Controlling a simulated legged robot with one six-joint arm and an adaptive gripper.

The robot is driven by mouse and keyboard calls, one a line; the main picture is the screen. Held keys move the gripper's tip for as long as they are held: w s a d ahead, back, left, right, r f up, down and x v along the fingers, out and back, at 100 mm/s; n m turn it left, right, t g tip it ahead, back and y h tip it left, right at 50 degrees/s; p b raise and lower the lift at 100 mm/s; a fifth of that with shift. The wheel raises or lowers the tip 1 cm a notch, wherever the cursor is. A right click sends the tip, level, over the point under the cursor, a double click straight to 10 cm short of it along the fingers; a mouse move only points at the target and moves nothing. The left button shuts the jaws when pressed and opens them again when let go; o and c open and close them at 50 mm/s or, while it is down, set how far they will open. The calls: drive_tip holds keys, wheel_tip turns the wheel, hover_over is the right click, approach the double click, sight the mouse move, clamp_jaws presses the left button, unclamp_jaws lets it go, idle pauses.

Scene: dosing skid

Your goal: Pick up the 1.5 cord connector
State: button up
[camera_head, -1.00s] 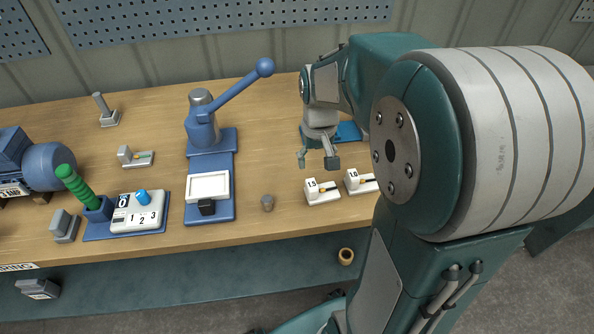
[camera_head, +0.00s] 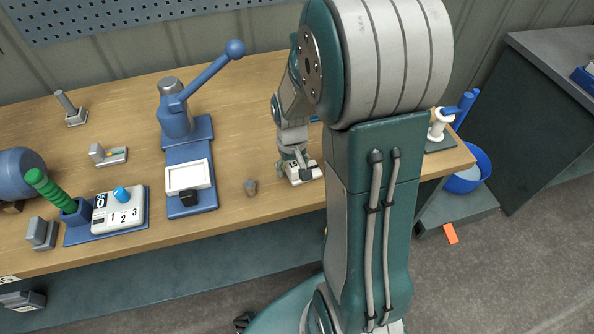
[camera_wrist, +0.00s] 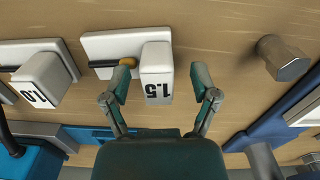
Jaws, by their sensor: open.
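The 1.5 cord connector (camera_wrist: 156,60) is a white block marked 1.5 on a white base, with an orange-and-black plug part beside the block. In the head view it shows on the wooden bench (camera_head: 303,175), partly hidden by my gripper (camera_head: 296,160). In the wrist view my gripper (camera_wrist: 160,74) is open, with one fingertip on each side of the 1.5 block. The left fingertip overlaps the orange plug in this view. Whether either finger touches the block cannot be told.
The 1.0 connector (camera_wrist: 42,80) sits left of the 1.5 one in the wrist view. A small brown-grey knob (camera_wrist: 282,57) stands to the right. In the head view, a blue lever press (camera_head: 188,150) and a numbered switch box (camera_head: 122,211) stand further left.

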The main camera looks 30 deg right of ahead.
drive_tip(key=shift+f, duration=0.25)
drive_tip(key=shift+d, duration=0.1)
clamp_jaws()
